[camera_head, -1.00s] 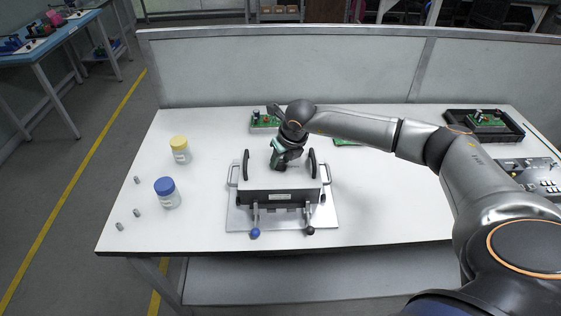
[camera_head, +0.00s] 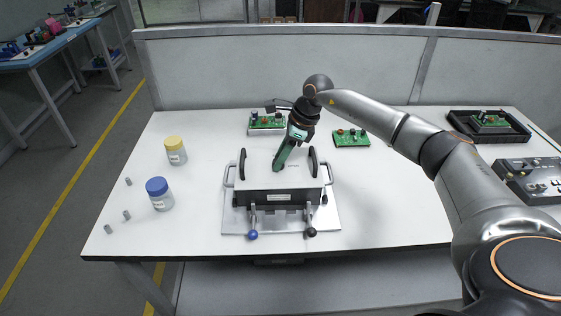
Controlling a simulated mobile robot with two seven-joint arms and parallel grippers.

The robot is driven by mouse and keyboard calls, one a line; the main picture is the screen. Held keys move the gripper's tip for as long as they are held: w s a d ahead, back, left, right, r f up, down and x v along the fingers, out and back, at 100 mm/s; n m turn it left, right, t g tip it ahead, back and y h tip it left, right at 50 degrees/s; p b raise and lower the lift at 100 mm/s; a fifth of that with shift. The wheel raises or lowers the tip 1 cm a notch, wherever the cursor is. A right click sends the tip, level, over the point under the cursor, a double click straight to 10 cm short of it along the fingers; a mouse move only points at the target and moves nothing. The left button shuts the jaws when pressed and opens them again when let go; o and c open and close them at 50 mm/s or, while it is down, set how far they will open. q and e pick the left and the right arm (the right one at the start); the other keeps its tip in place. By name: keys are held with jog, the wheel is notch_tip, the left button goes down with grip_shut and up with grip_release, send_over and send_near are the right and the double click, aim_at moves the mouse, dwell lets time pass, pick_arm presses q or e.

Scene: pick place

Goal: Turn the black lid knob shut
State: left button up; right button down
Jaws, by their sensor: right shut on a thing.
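The test fixture (camera_head: 264,200) is a grey box with a white top on a metal base plate. Two levers stand at its front: one has a blue knob (camera_head: 253,235), the other, to its right, a black knob (camera_head: 311,232). My right gripper (camera_head: 282,160) points down over the fixture's top, between two black upright handles. It is shut on a narrow green piece (camera_head: 284,154), which looks like a circuit board seen nearly edge-on. Whether that piece touches the top cannot be told. The gripper is behind and above the black knob, apart from it. My left gripper is out of view.
Green boards lie behind the fixture (camera_head: 266,122) and behind it to the right (camera_head: 351,138). A black tray (camera_head: 462,122) and a grey control box (camera_head: 530,180) are at the right. Yellow-capped (camera_head: 175,155) and blue-capped (camera_head: 160,200) jars stand left. The table's front is clear.

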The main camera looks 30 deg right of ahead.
jog(key=shift+w+n+b, duration=0.1)
jog(key=shift+n+b, duration=0.3)
jog(key=shift+n, duration=0.5)
jog(key=shift+n+g+y+b, duration=0.45)
jog(key=shift+n+g, duration=0.25)
jog(key=shift+n, duration=0.4)
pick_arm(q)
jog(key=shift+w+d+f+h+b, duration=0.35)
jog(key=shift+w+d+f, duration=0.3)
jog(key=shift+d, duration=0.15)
pick_arm(e)
jog(key=shift+w+n, duration=0.1)
jog(key=shift+n, duration=0.5)
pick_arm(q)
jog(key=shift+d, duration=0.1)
pick_arm(e)
jog(key=shift+n+g, duration=0.3)
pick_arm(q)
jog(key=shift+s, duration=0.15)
pick_arm(e)
jog(key=shift+c, duration=2.4)
grip_release()
jog(key=v, duration=1.2)
jog(key=shift+r, duration=0.25)
